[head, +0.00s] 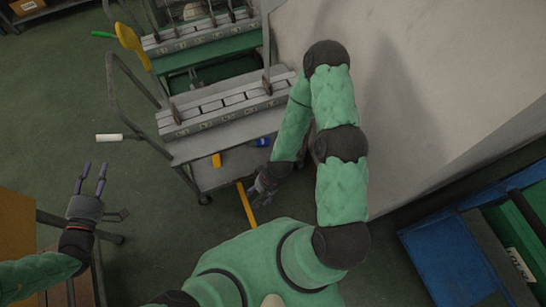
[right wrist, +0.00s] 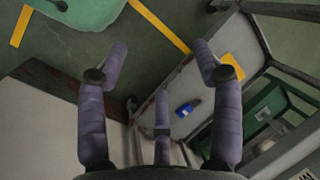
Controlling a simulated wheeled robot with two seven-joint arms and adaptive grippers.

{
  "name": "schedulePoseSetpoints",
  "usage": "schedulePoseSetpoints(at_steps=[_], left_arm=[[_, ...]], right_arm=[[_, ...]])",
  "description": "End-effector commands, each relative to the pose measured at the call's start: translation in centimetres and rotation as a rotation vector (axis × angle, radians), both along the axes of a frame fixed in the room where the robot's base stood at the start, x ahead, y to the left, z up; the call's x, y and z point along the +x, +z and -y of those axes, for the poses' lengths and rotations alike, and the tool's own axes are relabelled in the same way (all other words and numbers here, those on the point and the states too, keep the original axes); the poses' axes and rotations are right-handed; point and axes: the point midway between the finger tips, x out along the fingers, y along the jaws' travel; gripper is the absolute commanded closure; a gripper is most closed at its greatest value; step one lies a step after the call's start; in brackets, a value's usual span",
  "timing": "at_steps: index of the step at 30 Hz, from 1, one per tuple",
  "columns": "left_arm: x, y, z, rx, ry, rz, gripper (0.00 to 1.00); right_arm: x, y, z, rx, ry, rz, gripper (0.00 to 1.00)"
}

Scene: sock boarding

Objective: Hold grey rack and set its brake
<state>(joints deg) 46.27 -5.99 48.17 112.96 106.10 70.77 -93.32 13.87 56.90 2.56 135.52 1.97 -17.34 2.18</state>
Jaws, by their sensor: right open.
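The grey rack (head: 228,178) is a wheeled cart with a tubular side handle (head: 117,90), a row of grey blocks (head: 215,112) on top and a lower shelf. A yellow tab (head: 216,160) and a blue item (head: 262,142) show at the lower shelf; I cannot tell which part is the brake. My right gripper (head: 262,193) is beside the shelf's right front corner. In the right wrist view its purple fingers (right wrist: 163,75) are spread, with the shelf (right wrist: 190,85) beyond them and nothing held. My left gripper (head: 93,175) is open and empty, left of the rack.
A wall (head: 430,80) stands close on the right. A second, green rack (head: 205,52) stands behind. A white cylinder (head: 109,137) is left of the cart. A blue bin (head: 430,250) is at lower right. Yellow tape (head: 247,206) marks the floor.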

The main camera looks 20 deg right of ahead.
Motion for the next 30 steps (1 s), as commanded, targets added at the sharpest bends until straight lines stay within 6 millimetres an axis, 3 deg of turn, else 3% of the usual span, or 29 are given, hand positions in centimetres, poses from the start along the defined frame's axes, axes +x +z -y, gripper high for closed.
schedulePoseSetpoints(at_steps=[3, 15, 30], left_arm=[[0.0, 0.0, 0.0, 0.000, -0.001, 0.000, 0.61], [0.0, 0.0, 0.0, -0.001, -0.001, -0.001, 0.61], [0.0, 0.0, 0.0, -0.001, -0.001, -0.001, 0.61]], right_arm=[[2.5, -2.6, 1.3, -0.005, -0.102, -0.029, 0.34], [9.5, -10.6, 6.2, 0.008, -0.456, -0.134, 0.34], [15.5, -18.8, 13.6, 0.083, -0.892, -0.241, 0.34]])
